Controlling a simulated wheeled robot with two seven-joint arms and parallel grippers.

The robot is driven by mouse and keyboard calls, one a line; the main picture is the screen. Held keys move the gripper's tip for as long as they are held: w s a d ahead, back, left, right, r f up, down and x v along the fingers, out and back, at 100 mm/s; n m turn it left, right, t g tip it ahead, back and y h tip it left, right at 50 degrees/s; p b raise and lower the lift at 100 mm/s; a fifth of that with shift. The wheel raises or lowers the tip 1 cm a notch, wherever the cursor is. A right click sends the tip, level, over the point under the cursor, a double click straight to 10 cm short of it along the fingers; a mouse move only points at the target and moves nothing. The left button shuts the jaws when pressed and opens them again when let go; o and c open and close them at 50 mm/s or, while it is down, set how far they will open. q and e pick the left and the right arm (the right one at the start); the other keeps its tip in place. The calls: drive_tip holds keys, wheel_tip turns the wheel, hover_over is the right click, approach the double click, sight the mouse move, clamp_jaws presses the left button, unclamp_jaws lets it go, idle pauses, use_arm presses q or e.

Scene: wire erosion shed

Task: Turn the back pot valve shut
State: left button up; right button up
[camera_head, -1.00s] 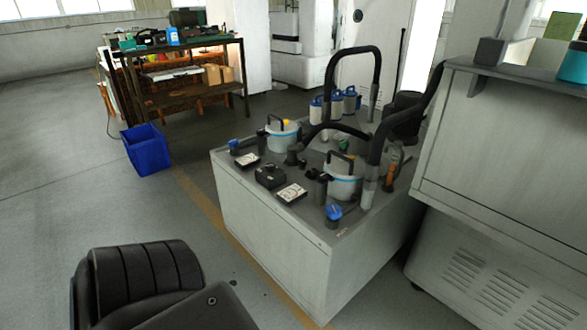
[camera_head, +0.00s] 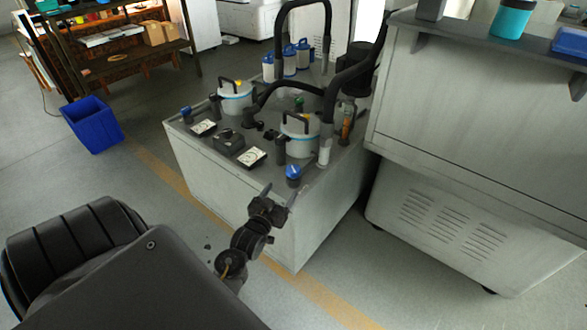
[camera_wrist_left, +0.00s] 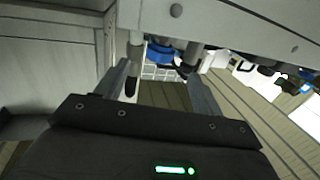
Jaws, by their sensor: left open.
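Two white pots with blue bands and black handles stand on the grey cabinet (camera_head: 215,175) in the head view. The farther pot (camera_head: 236,101) has a blue-topped valve (camera_head: 186,113) to its left, near the cabinet's left corner. The nearer pot (camera_head: 299,140) has another blue-topped valve (camera_head: 293,172) in front of it, by the near edge. My left gripper (camera_head: 279,190) is open and empty, just below and in front of the nearer valve, apart from it. Its open fingers (camera_wrist_left: 160,80) show in the left wrist view, with a blue object (camera_wrist_left: 160,51) beyond them. My right gripper is out of view.
Black hoses (camera_head: 279,30) arch over the cabinet. Dial gauges (camera_head: 251,157) and a black box (camera_head: 228,141) lie on its top. A grey machine (camera_head: 450,140) stands close on the right. A blue bin (camera_head: 93,125) sits on open floor at the left.

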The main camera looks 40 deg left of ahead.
sight(290, 176)
use_arm(q)
drive_tip(key=x, duration=1.1)
drive_tip(key=shift+r, duration=0.25)
drive_tip(key=c, duration=1)
